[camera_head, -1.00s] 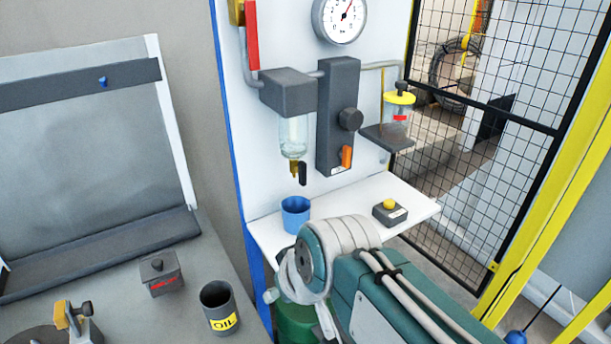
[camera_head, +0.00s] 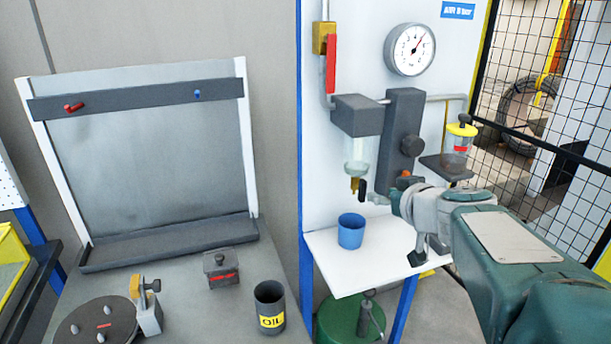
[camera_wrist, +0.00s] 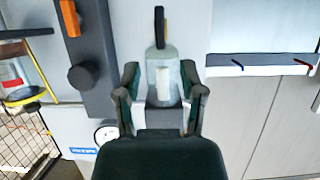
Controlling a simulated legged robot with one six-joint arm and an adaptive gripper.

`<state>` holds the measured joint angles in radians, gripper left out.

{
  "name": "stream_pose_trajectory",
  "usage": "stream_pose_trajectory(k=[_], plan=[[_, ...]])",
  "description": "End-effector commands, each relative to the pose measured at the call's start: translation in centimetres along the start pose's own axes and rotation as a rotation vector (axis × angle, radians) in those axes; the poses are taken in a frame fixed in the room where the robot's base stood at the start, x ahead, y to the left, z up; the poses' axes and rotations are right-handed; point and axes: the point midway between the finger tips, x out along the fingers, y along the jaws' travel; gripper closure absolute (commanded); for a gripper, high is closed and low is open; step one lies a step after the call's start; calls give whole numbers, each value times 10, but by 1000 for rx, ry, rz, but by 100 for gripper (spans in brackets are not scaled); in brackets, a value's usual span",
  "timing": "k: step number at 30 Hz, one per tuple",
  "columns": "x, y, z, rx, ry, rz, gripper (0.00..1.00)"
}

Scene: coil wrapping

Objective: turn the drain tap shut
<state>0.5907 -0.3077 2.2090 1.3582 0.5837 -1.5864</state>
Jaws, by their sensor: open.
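The drain tap (camera_head: 355,187), brass with a black lever (camera_head: 362,190), hangs under the clear filter bowl (camera_head: 355,152) on the white panel. In the wrist view, which looks upside down, the tap's black lever (camera_wrist: 160,27) points up above the bowl (camera_wrist: 163,85). My gripper (camera_wrist: 162,78) is open and empty, its two fingers on either side of the bowl in that view, with the tap beyond the tips. In the head view my wrist is just right of the tap; the fingers are hard to make out. I see no contact with the tap.
A blue cup (camera_head: 351,232) stands on the white shelf (camera_head: 330,263) below the tap. Right of the bowl are a dark block with a knob (camera_head: 412,145), an orange lever (camera_head: 406,173) and a yellow-topped jar (camera_head: 458,146). A mesh fence stands farther right.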

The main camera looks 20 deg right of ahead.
Motion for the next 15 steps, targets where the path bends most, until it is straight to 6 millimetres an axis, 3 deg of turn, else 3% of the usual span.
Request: stream_pose_trajectory(k=[9,15], plan=[[57,-2,1,2,-4,-5,49],[82,-2,1,1,-3,-4,49]])
